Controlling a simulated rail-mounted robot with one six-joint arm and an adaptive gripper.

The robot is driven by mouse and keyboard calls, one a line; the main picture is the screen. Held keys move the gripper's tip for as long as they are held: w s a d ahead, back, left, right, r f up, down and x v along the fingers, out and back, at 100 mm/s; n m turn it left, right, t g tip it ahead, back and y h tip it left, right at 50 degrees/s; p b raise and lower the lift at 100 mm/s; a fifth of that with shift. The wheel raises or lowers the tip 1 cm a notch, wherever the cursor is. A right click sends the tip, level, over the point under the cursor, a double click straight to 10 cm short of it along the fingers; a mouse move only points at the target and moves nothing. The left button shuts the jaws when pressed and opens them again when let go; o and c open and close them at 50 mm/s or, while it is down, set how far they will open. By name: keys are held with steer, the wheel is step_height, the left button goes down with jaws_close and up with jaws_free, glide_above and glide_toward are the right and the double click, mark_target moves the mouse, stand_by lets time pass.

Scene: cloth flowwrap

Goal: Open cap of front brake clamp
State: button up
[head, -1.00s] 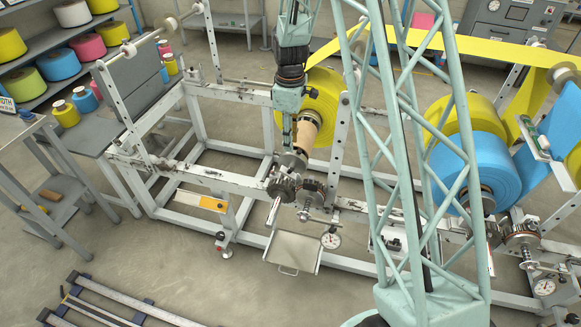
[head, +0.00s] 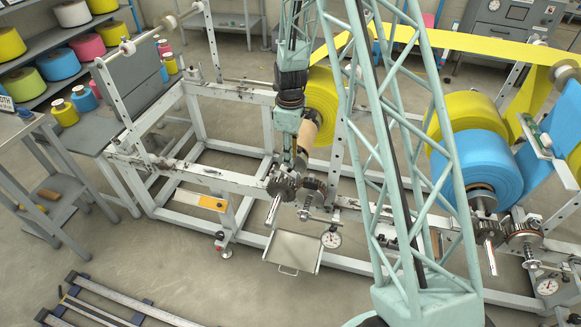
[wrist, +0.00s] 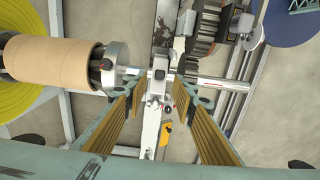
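A small grey clamp block with a knob-like top (wrist: 160,72) sits over the shaft (wrist: 222,83) on the white frame rail, in the middle of the wrist view. It looks closed over the shaft, though I cannot tell if it is latched. My gripper (wrist: 159,84) is open, its two padded fingers on either side of the clamp, with no clear contact. Depth between fingertips and clamp is hard to judge. In the head view my gripper (head: 302,158) hangs over the near end of the shaft and mostly hides the clamp.
A cardboard core (wrist: 55,60) on the shaft, beside a yellow roll (wrist: 18,98), lies left of the gripper. A toothed brake wheel (wrist: 200,38) is close by. A dial gauge (head: 331,239) and tray (head: 293,250) hang below. A blue roll (head: 478,170) stands right.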

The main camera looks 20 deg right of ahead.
mark_target(290, 170)
steer(key=shift+f+b, duration=0.35)
steer(key=shift+f, duration=2.25)
jaws_close()
